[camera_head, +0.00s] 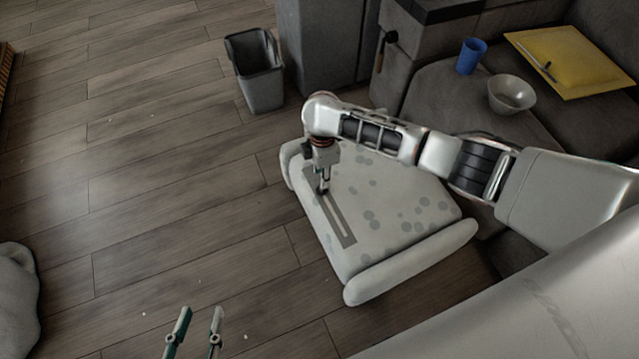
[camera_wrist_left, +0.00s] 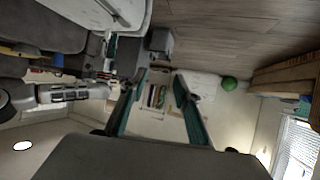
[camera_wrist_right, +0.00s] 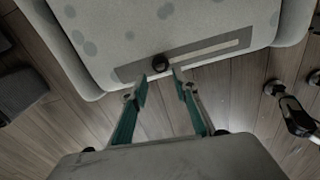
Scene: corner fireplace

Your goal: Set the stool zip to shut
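The stool (camera_head: 395,200) is pale with grey spots, and a padded roll runs along its front edge. A grey zip strip (camera_head: 341,228) with a lighter slot runs along its left side. My right gripper (camera_head: 324,188) points down over the strip's far end. In the right wrist view, the black round zip knob (camera_wrist_right: 161,65) sits at the left end of the slot. My right fingertips (camera_wrist_right: 160,78) are apart, with the knob between or just beyond them; contact cannot be told. My left gripper (camera_head: 196,318) is open and empty at the bottom, away from the stool.
A grey bin (camera_head: 262,92) stands behind the stool. The dark sofa at the right holds a blue cup (camera_head: 470,56), a bowl (camera_head: 511,94) and a yellow board (camera_head: 575,65). Wooden floor is clear left of the stool. A pale object (camera_head: 17,300) lies at the left edge.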

